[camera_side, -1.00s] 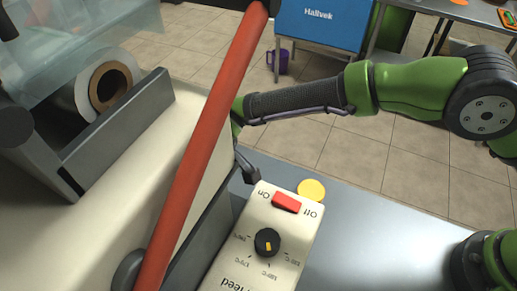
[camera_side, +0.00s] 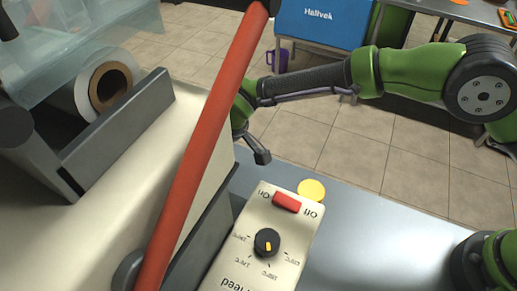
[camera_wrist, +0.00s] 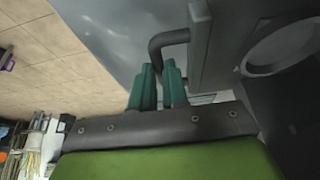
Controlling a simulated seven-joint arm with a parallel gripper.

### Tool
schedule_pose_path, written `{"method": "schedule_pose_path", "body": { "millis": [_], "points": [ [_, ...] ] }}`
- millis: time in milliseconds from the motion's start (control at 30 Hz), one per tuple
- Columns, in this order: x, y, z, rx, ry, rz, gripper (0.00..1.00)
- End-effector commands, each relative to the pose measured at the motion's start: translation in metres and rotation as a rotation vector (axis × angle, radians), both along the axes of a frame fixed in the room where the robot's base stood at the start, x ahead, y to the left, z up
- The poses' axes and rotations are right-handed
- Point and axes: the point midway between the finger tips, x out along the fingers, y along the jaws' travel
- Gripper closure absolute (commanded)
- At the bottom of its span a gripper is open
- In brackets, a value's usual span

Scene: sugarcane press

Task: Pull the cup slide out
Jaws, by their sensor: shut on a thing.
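In the wrist view, the cup slide (camera_wrist: 203,52) is a grey plate with a dark bent bar handle (camera_wrist: 170,37) on its left and a round ring opening to its right. My gripper (camera_wrist: 158,76) has two teal fingers, shut on the handle's lower end. In the side view, my green gripper is partly visible just right of the red lever (camera_side: 205,135), on the far side of the cream press body (camera_side: 120,205).
A control box (camera_side: 262,240) with a red switch and black knob sits on the grey metal table (camera_side: 370,245). A yellow disc (camera_side: 311,190) lies behind it. A blue box (camera_side: 322,22) stands at the back. Open tiled floor shows beyond the table.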

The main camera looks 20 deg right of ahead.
Motion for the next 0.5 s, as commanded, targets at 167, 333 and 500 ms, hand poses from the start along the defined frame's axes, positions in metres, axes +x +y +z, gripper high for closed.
{"method": "schedule_pose_path", "body": {
  "millis": [167,333,500],
  "points": [
    [0.037,-0.038,0.0,0.0,0.003,-0.014,1.0],
    [0.065,-0.066,0.0,0.001,0.005,-0.012,1.0],
    [0.084,-0.085,0.0,0.001,0.005,-0.009,1.0]
  ]
}}
